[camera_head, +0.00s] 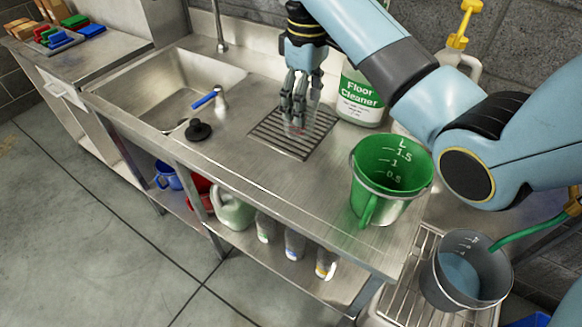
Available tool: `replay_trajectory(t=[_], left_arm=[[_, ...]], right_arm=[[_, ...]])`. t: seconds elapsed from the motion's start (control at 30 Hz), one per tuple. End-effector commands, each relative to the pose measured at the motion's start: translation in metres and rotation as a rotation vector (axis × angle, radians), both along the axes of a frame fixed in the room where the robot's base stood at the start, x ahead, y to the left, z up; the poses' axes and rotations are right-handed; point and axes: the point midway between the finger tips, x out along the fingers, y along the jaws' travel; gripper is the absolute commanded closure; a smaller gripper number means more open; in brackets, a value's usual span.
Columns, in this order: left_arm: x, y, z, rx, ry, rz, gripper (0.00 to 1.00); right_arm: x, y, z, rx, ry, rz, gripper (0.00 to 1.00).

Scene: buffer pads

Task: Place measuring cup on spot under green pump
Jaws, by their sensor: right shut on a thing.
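My right gripper (298,103) points down over the dark slotted grate (265,132) in the steel counter. Its fingers are shut on a small clear object (294,128), seemingly a see-through measuring cup, which is faint and largely hidden by the fingers. I cannot tell whether it touches the grate. The green Floor Cleaner bottle (358,100) stands just right of the grate; its top, where a pump could be, is hidden behind my right arm. My left gripper is out of view.
A green measuring jug (365,195) stands at the counter's front right. A grey jug (450,285) with a green hose is on a lower rack. A yellow-pump canister (468,65) stands at back right. A black sink plug (198,130) and blue-handled tool (205,99) lie left.

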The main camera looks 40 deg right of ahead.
Motion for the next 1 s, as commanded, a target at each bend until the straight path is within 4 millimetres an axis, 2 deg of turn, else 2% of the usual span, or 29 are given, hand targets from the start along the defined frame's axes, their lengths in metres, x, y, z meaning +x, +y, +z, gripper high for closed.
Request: replay_trajectory(t=[0.03,0.17,0.37,0.5,0.63,0.83,1.0], left_arm=[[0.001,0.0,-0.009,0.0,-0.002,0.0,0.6],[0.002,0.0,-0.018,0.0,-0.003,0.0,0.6],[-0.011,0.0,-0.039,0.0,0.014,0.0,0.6],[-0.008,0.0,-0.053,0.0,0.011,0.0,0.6],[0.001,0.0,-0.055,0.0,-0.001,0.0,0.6],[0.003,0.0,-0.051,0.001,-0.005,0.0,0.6],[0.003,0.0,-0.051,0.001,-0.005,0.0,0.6]], right_arm=[[-0.001,0.0,-0.01,0.0,0.002,0.0,0.65],[-0.001,0.0,-0.021,0.0,0.002,0.0,0.65],[-0.001,0.0,-0.044,0.001,0.001,0.0,0.65],[-0.001,0.0,-0.061,0.001,0.001,0.0,0.65],[-0.002,0.0,-0.072,0.0,0.004,0.0,0.65],[-0.002,0.001,-0.109,0.002,0.005,0.001,0.65],[-0.002,0.0,-0.128,0.001,0.003,0.0,0.65]])
